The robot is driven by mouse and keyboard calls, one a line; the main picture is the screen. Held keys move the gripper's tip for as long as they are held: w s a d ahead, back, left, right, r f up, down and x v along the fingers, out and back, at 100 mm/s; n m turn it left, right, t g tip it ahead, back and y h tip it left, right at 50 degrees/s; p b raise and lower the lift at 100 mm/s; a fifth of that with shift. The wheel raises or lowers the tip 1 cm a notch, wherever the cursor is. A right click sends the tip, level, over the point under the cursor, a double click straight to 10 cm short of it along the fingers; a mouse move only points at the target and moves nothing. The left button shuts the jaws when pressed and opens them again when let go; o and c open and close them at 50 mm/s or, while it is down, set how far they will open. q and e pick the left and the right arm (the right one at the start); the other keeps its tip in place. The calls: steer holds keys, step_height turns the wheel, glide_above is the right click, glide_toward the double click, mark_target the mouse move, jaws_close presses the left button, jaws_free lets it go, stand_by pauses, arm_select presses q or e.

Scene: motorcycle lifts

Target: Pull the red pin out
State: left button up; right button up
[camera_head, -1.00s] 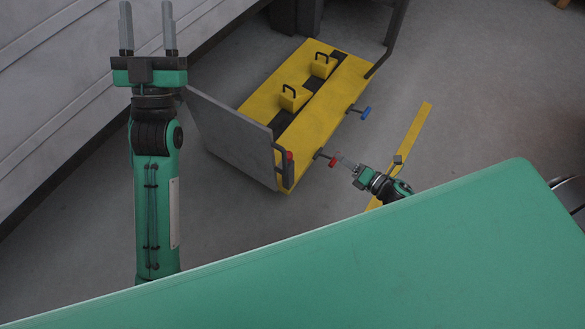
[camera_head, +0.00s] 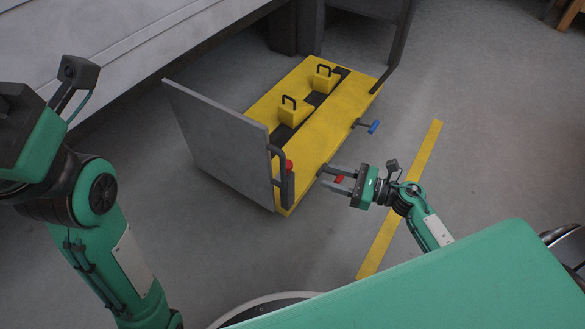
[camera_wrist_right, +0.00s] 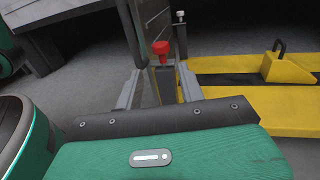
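The red pin (camera_head: 338,179) sticks out from the near right side of the yellow lift platform (camera_head: 322,130). My right gripper (camera_head: 322,177) is open, with its two grey fingers on either side of the red pin handle and pointing at the platform. A gap shows between the fingers.
A blue pin (camera_head: 374,127) sticks out farther along the same side. A grey upright panel (camera_head: 215,135) stands at the platform's left end. Two yellow chocks with black handles (camera_head: 295,110) sit on the platform. A yellow floor strip (camera_head: 405,180) lies to the right on clear floor.

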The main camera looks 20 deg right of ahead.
mark_target(292, 165)
steer(key=b+x, duration=0.3)
steer(key=x, duration=0.8)
steer(key=shift+w+a, duration=0.25)
steer(key=shift+c, duration=0.2)
